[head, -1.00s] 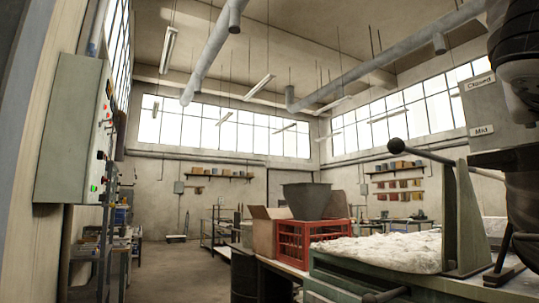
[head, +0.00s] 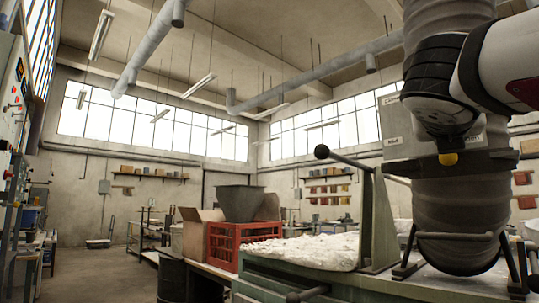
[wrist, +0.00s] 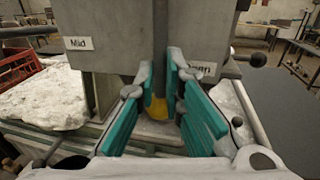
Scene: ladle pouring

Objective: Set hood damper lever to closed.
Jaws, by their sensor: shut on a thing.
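The damper lever is a grey bar (wrist: 159,60) ending in a yellow knob (wrist: 157,108); the knob also shows in the head view (head: 448,159), low on the duct's grey label plate (head: 398,152). In the wrist view the bar hangs between my teal-padded fingers, near the partly covered "Open" label (wrist: 203,69) and right of the "Mid" label (wrist: 78,43). My gripper (wrist: 161,85) is shut on the lever. In the head view a "Closed" label (head: 390,99) sits higher on the left, partly covered by my arm, whose dark joint also hides the lever's upper part.
A ribbed grey duct (head: 462,225) rises at the right. Left of it, a separate black-knobbed lever (head: 321,151) stands by a green bench (head: 262,274) with white lumpy material (head: 300,252). A red crate (head: 225,247) holds a grey hopper (head: 239,203). Open floor lies at left.

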